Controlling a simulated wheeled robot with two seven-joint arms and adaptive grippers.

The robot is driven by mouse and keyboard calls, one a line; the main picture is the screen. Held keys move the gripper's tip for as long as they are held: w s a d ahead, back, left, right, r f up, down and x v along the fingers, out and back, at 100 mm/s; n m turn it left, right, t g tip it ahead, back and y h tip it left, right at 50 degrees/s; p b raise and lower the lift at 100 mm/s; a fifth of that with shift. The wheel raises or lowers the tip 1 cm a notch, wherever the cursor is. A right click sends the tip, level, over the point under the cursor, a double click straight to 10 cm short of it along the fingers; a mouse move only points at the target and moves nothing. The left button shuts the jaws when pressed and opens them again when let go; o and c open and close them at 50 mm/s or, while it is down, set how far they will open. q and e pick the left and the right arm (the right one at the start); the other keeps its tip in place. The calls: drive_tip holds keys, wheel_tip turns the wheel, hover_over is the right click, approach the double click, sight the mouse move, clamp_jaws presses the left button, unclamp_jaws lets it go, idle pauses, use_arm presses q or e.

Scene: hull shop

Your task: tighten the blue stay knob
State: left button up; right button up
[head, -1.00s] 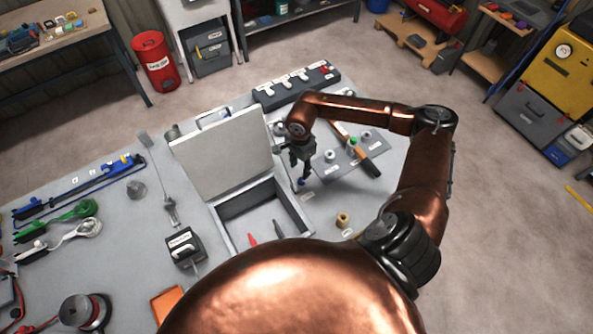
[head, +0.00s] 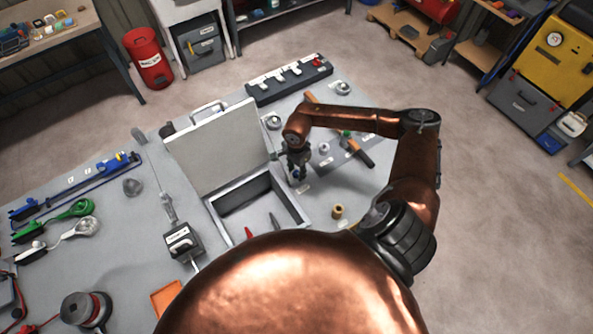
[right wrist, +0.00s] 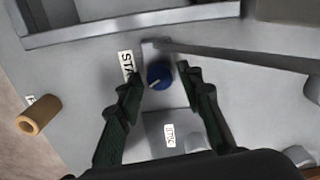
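The blue stay knob (right wrist: 159,75) shows in the right wrist view, round with a pale mark, beside a white label reading "STA…" (right wrist: 127,66). A grey bar (right wrist: 230,54) runs from just behind it to the right. My right gripper (right wrist: 161,77) is open, with one dark finger on each side of the knob and a visible gap to each. In the head view my right gripper (head: 298,172) points down beside the right side of the open case (head: 292,213), whose pale lid (head: 215,148) stands raised. The knob is hidden there. My left gripper is not in view.
A brass-coloured cylinder (head: 337,211) stands on the bench close to the case. An orange-handled tool (head: 358,152) and several round metal parts lie behind my right gripper. A dark rack (head: 290,80) is at the back edge. Cables and tools lie at the left.

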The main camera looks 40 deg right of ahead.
drive_tip(key=c, duration=0.5)
clamp_jaws()
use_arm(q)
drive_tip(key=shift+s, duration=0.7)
